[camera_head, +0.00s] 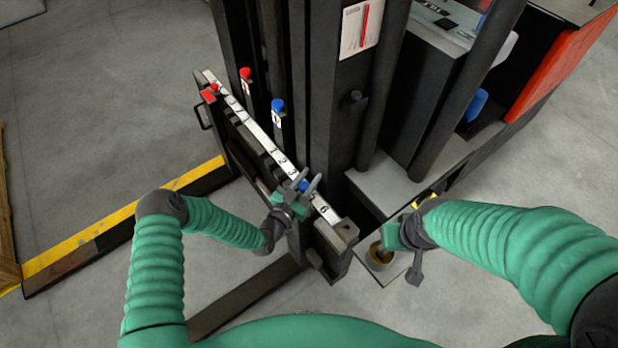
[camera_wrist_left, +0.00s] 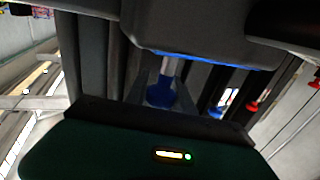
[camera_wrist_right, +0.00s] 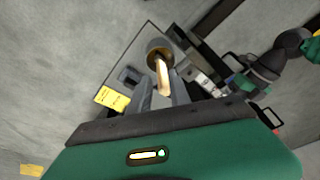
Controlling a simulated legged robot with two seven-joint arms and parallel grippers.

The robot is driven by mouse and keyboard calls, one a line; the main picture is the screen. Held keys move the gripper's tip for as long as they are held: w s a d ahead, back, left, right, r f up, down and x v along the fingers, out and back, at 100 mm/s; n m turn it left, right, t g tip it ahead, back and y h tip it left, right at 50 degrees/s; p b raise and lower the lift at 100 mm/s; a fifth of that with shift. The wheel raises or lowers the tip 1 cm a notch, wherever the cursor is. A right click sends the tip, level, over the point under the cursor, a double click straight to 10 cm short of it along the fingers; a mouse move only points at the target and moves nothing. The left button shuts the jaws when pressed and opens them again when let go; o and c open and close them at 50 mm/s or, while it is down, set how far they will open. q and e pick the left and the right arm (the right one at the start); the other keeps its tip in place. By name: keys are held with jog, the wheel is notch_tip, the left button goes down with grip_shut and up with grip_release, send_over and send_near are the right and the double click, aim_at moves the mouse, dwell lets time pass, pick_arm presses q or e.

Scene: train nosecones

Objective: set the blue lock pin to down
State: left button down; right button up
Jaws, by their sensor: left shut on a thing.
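A blue-knobbed pin (camera_head: 303,186) sits on the numbered white bar (camera_head: 258,132) of the forklift carriage, between the marks 3 and 6. My left gripper (camera_head: 306,184) is at this pin, its fingers shut on it. In the left wrist view the blue knob (camera_wrist_left: 160,95) and its pale shaft show between the fingers; the fingers partly hide its sides. Another blue knob (camera_head: 278,106) with a white label stands farther back on the mast. My right gripper (camera_head: 412,262) is by a brass-rimmed round part (camera_wrist_right: 160,55). A brass rod lies by its fingers; any grip is unclear.
Dark mast columns rise behind the bar. A yellow-edged dark fork (camera_head: 120,228) lies at the left. Grey floor is free at the lower right.

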dwell(0.3)
